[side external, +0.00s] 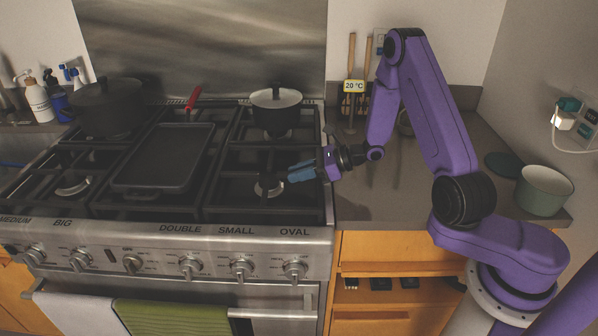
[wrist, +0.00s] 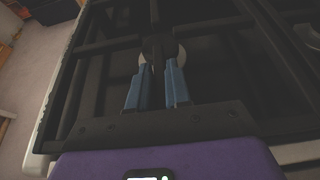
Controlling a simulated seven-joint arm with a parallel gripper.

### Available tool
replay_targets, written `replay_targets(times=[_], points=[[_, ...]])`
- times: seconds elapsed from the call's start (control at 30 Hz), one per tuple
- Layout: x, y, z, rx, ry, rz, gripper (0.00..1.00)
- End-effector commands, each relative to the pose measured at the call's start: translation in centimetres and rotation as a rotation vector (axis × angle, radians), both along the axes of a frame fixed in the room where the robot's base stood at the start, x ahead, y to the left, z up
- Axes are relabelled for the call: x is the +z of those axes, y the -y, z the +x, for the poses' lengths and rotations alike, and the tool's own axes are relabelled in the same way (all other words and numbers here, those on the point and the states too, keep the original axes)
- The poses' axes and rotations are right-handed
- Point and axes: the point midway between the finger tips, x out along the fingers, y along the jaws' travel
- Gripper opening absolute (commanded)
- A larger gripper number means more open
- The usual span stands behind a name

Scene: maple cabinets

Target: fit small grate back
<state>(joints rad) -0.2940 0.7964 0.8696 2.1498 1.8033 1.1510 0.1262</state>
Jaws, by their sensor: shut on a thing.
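The right-hand grate, a dark iron frame with crossing bars, lies over the right part of the cooktop (side external: 240,155), around the front burner (side external: 268,185). I take it as the small grate. My gripper (side external: 291,175) reaches in from the right at that grate's right side, low over the front burner. In the wrist view my blue fingers (wrist: 158,75) are close together on a thin dark bar of the grate (wrist: 154,15), with the pale round burner (wrist: 161,52) beyond the tips. I cannot tell whether the grate sits level or slightly raised.
A lidded pot (side external: 276,108) stands on the back right burner. A griddle (side external: 165,158) covers the middle, with a red handle (side external: 193,98) behind it. A dark pot (side external: 106,108) is at back left. The counter right of the stove holds a green pot (side external: 543,190).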

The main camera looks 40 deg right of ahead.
Motion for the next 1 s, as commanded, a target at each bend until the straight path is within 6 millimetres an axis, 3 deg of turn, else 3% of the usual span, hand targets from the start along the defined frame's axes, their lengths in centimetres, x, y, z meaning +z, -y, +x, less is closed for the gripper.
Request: replay_targets(times=[0.07, 0.1, 0.2, 0.57, 0.77, 1.0], points=[[0.2, 0.0, 0.1, 0.000, 0.005, 0.002, 0.00], [0.2, 0.0, 0.1, 0.000, 0.005, 0.002, 0.21], [0.1, 0.0, 0.1, 0.000, 0.004, 0.001, 0.48], [0.1, 0.3, -0.3, 0.000, -0.002, -0.001, 0.48], [1.2, 2.2, -2.0, -0.006, 0.001, -0.001, 0.48], [3.2, 5.6, -5.3, -0.006, 0.002, -0.001, 0.48]])
